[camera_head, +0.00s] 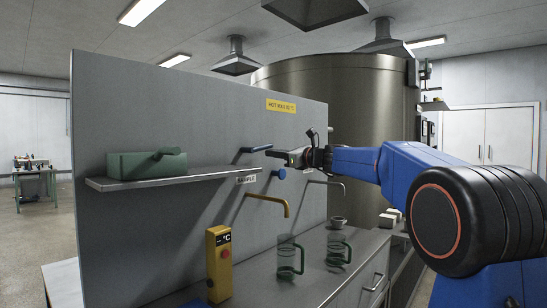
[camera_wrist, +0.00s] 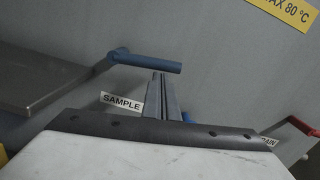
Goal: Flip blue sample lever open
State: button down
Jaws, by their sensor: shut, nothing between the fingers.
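The blue sample lever (camera_head: 256,149) sticks out from the grey panel, its bar roughly level. In the wrist view the blue lever (camera_wrist: 145,61) crosses just beyond my fingertips. The SAMPLE label (camera_wrist: 121,103) is on the panel below it. My gripper (camera_head: 271,153) is shut and empty, at the lever's right end in the head view. In the wrist view my gripper (camera_wrist: 159,76) has its fingertips close to the bar's right part. I cannot tell whether they touch it. A blue round part (camera_head: 278,173) shows below the gripper.
A shelf (camera_head: 190,177) with a green box (camera_head: 147,164) is left of the lever. A red lever (camera_wrist: 300,126) is to the right. A yellow control box (camera_head: 219,263) stands at front left.

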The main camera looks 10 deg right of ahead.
jog(key=s+a+r+n, duration=0.1)
jog(key=a+r+n, duration=0.1)
jog(key=r+n, duration=0.2)
jog(key=s+a+r+n, duration=0.2)
jog(key=r+n, duration=0.2)
jog(key=n, duration=0.7)
jog(key=shift+a+r+g, duration=0.25)
jog(key=shift+r+g, duration=0.1)
jog(key=shift+g, duration=0.05)
jog(key=shift+s, duration=0.2)
jog(key=shift+w, duration=0.1)
